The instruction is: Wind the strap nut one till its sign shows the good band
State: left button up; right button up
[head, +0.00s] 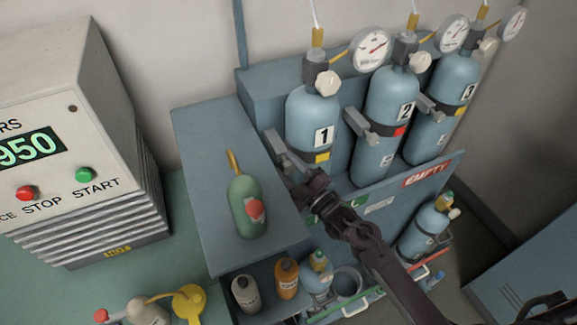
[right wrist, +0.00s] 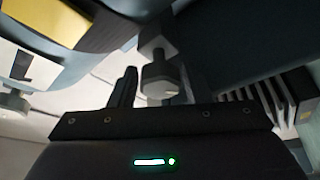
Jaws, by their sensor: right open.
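The blue cylinder with label 1 (head: 312,110) stands upright in the rack at the left of its row. Its strap carries a yellow sign (head: 322,157), also large at the upper left of the right wrist view (right wrist: 32,30). A grey strap clamp (head: 280,145) sticks out at the cylinder's lower left. In the right wrist view the grey strap nut (right wrist: 160,82) appears between the finger tips; contact cannot be told. My right gripper (head: 308,184) is open, just below the clamp, and partly hides it in the head view. My left gripper is not in view.
Cylinder 2 (head: 390,105) has a red sign and cylinder 3 (head: 445,100) a yellow one. The EMPTY-marked panel (head: 428,174) fronts the rack. A boxy machine (head: 70,120) stands left.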

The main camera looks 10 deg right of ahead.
jog(key=shift+c, duration=0.2)
jog(key=c, duration=0.7)
jog(key=shift+o, duration=0.2)
jog(key=shift+n, duration=0.4)
jog(key=n+g, duration=0.1)
jog(key=n, duration=0.2)
jog(key=shift+g, duration=0.3)
jog(key=shift+f+n+g+h+b, duration=0.1)
jog(key=shift+n+g+h+b, duration=0.2)
jog(key=shift+n, duration=0.8)
jog(key=shift+n+g+b, duration=0.1)
jog(key=shift+n+g, duration=0.3)
jog(key=shift+n, duration=0.7)
jog(key=o, duration=0.7)
